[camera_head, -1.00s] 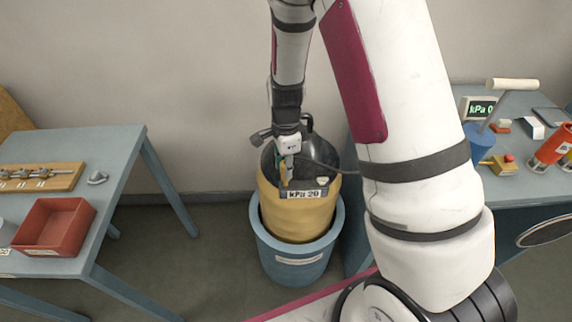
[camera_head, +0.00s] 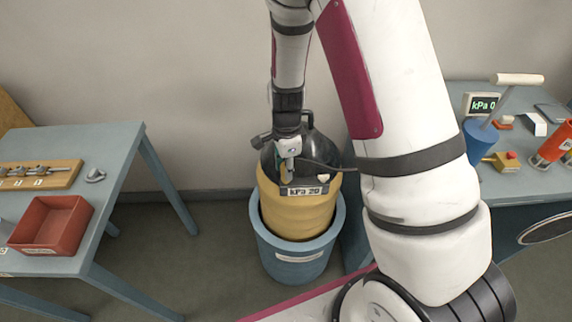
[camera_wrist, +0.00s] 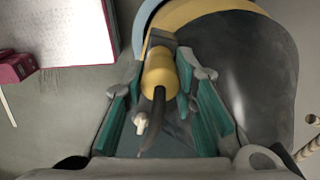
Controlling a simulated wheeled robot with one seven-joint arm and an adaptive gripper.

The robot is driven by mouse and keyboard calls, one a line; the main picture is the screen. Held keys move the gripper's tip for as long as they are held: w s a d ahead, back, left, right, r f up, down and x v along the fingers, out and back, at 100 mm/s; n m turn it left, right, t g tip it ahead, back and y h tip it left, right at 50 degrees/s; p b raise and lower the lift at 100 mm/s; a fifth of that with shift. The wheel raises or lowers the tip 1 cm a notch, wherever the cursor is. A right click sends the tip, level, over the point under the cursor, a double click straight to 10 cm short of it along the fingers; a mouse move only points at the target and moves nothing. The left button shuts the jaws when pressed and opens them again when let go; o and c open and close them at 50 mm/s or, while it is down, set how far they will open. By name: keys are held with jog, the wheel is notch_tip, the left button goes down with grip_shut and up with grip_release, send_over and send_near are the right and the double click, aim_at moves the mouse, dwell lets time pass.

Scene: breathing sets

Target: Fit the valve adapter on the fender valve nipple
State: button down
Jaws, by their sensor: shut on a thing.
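A fender (camera_head: 300,215) with a yellow body and black top stands upright in a blue bucket, with a "kPa 20" display (camera_head: 304,191) on its front. My gripper (camera_head: 288,173) is over the front of the fender's black top. In the wrist view, my teal-padded fingers are shut on a yellow cylindrical adapter (camera_wrist: 158,76) with a black hose at its near end. Its far end is at a dark block (camera_wrist: 161,39) beside the fender's black top (camera_wrist: 245,65). The valve nipple is not clearly visible, and I cannot tell whether the adapter is on it.
The blue bucket (camera_head: 292,258) stands on the floor between two tables. The left table (camera_head: 108,150) holds a red tray (camera_head: 52,224) and a wooden rack (camera_head: 40,180). The right table has a "kPa 0" display (camera_head: 482,104), a pump and an orange cylinder. A dark hose runs right from my gripper.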

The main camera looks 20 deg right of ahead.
jog(key=shift+f, duration=0.6)
jog(key=c, duration=1.2)
grip_release()
jog(key=shift+r, duration=0.15)
notch_tip(320, 180, up, 11)
jog(key=shift+f, duration=0.1)
jog(key=shift+r, duration=0.45)
jog(key=s+r+n+t+y, duration=0.1)
jog(key=s+r+n, duration=0.4)
jog(key=r, duration=0.3)
jog(key=s+r+n+t, duration=0.2)
jog(key=s+r+n, duration=0.25)
jog(key=r, duration=0.35)
jog(key=s+r+n, duration=0.2)
jog(key=s+n, duration=0.1)
jog(key=s+r+n+t, duration=0.1)
jog(key=s+r+n, duration=0.1)
jog(key=s+n, duration=0.1)
jog(key=s+r+n+t+h, duration=0.1)
jog(key=s+r+n, duration=0.1)
jog(key=s, duration=0.3)
jog(key=shift+r+n, duration=0.1)
jog(key=shift+n, duration=0.45)
